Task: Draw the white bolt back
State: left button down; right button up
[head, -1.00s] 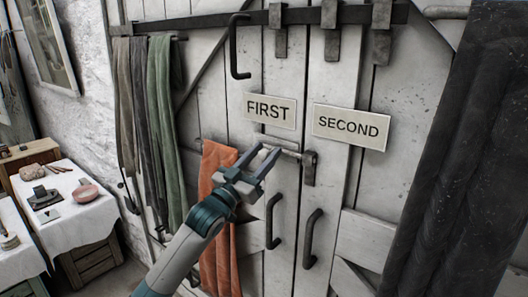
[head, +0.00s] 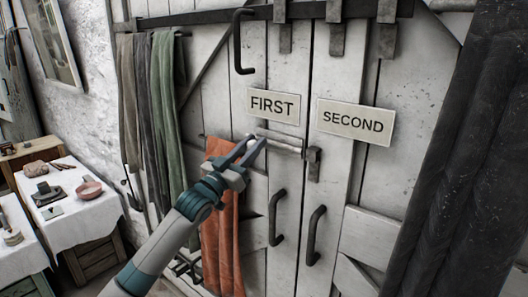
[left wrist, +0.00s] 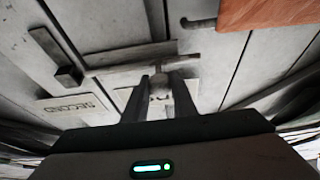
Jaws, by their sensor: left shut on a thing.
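The white bolt (head: 284,146) lies across the plank doors below the FIRST sign (head: 272,105). Its right end is close to the dark metal keeper (head: 313,163); I cannot tell whether it is inside. My left gripper (head: 248,149) is shut on the bolt's handle, near the bolt's left part. In the left wrist view the two fingertips (left wrist: 160,84) meet around the handle just below the bolt bar (left wrist: 120,68). The handle itself is mostly hidden by the fingers. My right gripper is not in view.
A SECOND sign (head: 354,121) hangs at right. Two dark pull handles (head: 277,217) sit below the bolt. An orange cloth (head: 222,245) hangs behind my left arm. Dark drapery (head: 460,160) is at right. Tables with small objects (head: 85,205) stand at left.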

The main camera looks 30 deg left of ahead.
pick_arm(q)
jog(key=shift+a, duration=0.5)
jog(key=shift+r, duration=0.15)
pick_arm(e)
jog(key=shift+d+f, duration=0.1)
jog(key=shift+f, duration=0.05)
pick_arm(q)
jog(key=c, duration=1.5)
grip_release()
jog(key=shift+a, duration=0.2)
jog(key=shift+s+d+f, duration=0.15)
jog(key=shift+d+f, duration=0.05)
jog(key=shift+f, duration=0.05)
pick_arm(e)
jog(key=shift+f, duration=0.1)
pick_arm(q)
jog(key=shift+a+b+v, duration=0.1)
jog(key=shift+b+v, duration=1.45)
jog(key=shift+v, duration=2.75)
jog(key=shift+a+b+v, duration=0.15)
jog(key=shift+b+v, duration=1.4)
jog(key=shift+v, duration=2.75)
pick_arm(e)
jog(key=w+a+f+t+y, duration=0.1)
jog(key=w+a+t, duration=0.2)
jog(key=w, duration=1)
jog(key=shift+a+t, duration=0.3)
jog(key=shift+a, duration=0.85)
